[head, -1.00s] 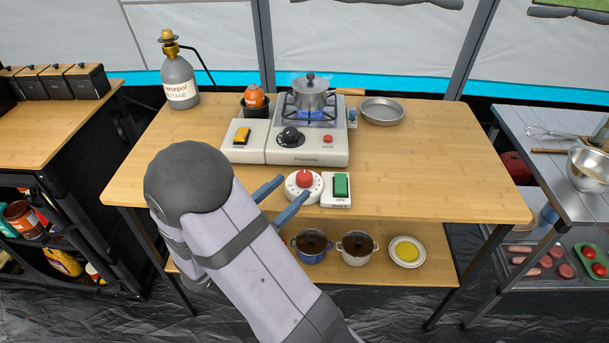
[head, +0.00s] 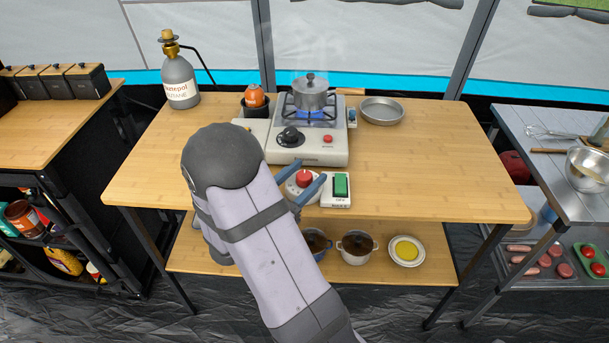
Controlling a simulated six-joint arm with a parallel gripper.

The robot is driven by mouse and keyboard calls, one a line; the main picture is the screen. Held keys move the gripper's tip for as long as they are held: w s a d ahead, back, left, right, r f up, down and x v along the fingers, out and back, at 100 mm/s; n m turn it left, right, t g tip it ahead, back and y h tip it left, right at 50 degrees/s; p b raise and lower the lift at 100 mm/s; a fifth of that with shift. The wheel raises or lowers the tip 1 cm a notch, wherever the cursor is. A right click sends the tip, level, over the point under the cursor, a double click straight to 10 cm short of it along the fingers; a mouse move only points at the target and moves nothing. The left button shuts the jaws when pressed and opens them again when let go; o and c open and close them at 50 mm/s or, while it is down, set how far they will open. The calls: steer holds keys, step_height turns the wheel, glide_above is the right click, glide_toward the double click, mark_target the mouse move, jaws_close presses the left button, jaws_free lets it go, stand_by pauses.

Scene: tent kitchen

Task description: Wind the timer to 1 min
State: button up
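The timer (head: 291,188) is a round white dial with a red knob (head: 303,180) on top, near the front edge of the wooden table. My gripper (head: 311,170) has its two blue fingers apart, one on each side of the red knob. The fingers cover parts of the dial's rim. I cannot tell whether they touch the knob, and the dial's markings are too small to read.
Behind are a stove (head: 310,155) with a lit blue flame, a steaming pot (head: 310,93) and a metal pan (head: 382,111). The table's right side (head: 440,170) is clear.

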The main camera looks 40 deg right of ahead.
steer(key=c, duration=0.9)
steer(key=shift+g, duration=0.3)
steer(key=shift+w+m+g, duration=0.1)
steer(key=shift+m+g, duration=0.8)
steer(key=shift+m+g+p, duration=0.4)
steer(key=shift+m+g, duration=0.5)
steer(key=shift+g, duration=0.6)
steer(key=shift+m+g+p, duration=0.35)
steer(key=shift+m+g, duration=0.55)
steer(key=shift+g, duration=0.6)
steer(key=o, duration=1)
